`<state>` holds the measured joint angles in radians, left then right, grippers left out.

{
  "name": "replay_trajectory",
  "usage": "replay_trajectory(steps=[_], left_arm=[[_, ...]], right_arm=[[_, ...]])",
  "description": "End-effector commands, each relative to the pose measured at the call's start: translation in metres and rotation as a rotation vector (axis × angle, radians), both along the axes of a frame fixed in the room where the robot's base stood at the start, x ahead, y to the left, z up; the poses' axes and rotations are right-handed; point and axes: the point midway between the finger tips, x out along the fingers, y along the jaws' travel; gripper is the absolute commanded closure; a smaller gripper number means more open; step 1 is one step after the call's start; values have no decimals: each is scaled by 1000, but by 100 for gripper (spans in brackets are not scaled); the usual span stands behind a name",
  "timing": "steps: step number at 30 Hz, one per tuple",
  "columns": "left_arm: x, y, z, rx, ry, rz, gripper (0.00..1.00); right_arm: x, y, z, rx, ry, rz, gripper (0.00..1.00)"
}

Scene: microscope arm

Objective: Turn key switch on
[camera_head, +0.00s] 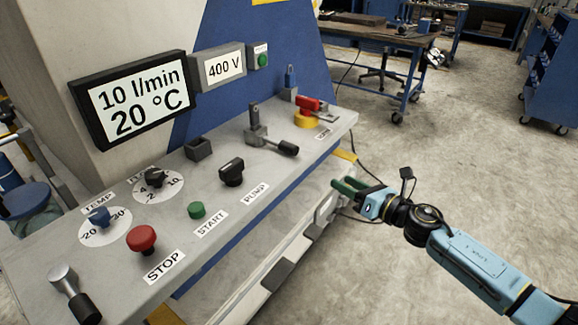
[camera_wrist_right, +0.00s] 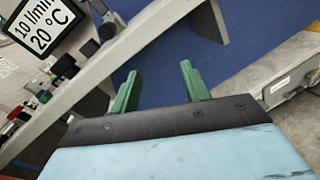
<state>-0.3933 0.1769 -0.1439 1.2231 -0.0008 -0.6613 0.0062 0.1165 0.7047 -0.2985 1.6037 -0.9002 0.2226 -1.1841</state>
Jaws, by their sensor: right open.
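On the far right end of the sloping grey control panel (camera_head: 222,200) stands a switch with a red handle and yellow base (camera_head: 307,112), the likeliest key switch; its exact turn position is hard to tell. A small label lies in front of it. My right gripper (camera_head: 347,187) is off the panel's front right edge, lower and nearer than this switch, touching no control. In the right wrist view its green fingers (camera_wrist_right: 161,88) are apart with nothing between them. My left gripper is not in view.
The panel also carries a black PUMP knob (camera_head: 232,172), a green START button (camera_head: 196,210), a red STOP button (camera_head: 141,239), a blue TEMP knob (camera_head: 99,217) and levers. A display (camera_head: 135,100) stands behind. Open floor lies right; a workbench (camera_head: 385,45) stands farther back.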

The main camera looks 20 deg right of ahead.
Motion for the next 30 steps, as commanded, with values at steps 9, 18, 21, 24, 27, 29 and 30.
replay_trajectory(steps=[9,18,21,24,27,29,30], left_arm=[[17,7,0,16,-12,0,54],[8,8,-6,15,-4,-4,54],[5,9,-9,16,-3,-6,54],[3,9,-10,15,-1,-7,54],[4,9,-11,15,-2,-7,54],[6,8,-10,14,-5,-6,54],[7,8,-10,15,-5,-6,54]], right_arm=[[-10,41,69,-443,-352,205,54],[23,66,72,-442,-355,204,54],[39,78,71,-440,-354,203,54],[55,91,71,-440,-354,204,54],[69,102,70,-439,-354,204,54],[77,108,70,-440,-353,204,54],[81,111,69,-439,-351,203,54]])
